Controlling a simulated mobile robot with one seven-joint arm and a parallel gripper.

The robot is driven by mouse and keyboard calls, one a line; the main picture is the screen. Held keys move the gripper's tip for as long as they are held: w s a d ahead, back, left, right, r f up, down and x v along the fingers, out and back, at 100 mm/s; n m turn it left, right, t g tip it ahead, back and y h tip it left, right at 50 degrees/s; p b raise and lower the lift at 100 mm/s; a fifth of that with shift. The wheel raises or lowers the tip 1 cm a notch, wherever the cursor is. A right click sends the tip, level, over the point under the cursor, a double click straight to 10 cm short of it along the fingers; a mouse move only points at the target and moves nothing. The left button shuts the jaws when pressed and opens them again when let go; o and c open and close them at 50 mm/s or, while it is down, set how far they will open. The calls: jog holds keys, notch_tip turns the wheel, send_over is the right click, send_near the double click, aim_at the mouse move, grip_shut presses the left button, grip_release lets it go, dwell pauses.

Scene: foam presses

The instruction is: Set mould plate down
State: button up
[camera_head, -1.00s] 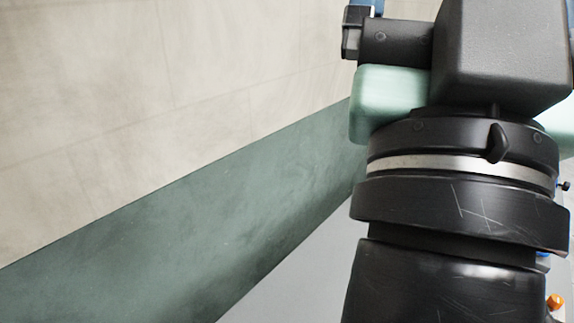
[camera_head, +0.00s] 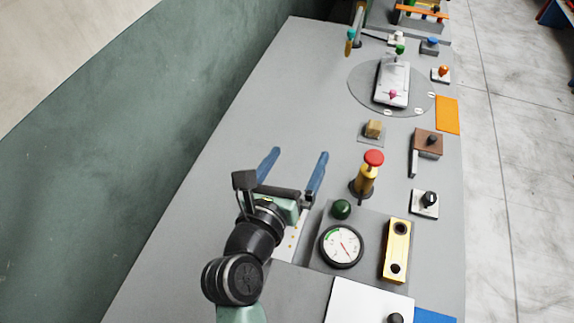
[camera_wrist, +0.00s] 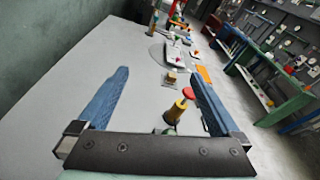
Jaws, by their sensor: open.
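My gripper (camera_head: 299,153) is open, with two blue fingers spread wide above the grey bench and nothing between them. It also shows open and empty in the wrist view (camera_wrist: 159,67). A pale oblong plate (camera_head: 391,88) with a green knob and a pink knob lies on a round grey disc (camera_head: 362,92) toward the far end of the bench. It may be the mould plate; I cannot tell for sure. It is well ahead and to the right of my gripper, apart from it.
A red-topped yellow post (camera_head: 366,178), a dial gauge (camera_head: 341,246) and a yellow block (camera_head: 397,251) stand right of my gripper. A small wooden block (camera_head: 374,128) sits beyond the post. The bench's left side is clear, beside a green wall (camera_head: 130,170).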

jog(key=s+a+f+m+g+y, duration=0.1)
jog(key=s+a+f+g, duration=0.2)
jog(key=f, duration=0.5)
jog(key=s+f+m+g+y, duration=0.1)
jog(key=s+f+g+y, duration=0.15)
jog(key=s+f, duration=0.4)
send_over(284, 238)
jog(key=shift+g+h, duration=0.35)
notch_tip(284, 238, down, 7)
jog(key=shift+f, duration=0.15)
jog(key=shift+x, duration=3.05)
jog(key=shift+s, duration=0.1)
jog(key=shift+c, duration=0.2)
grip_shut()
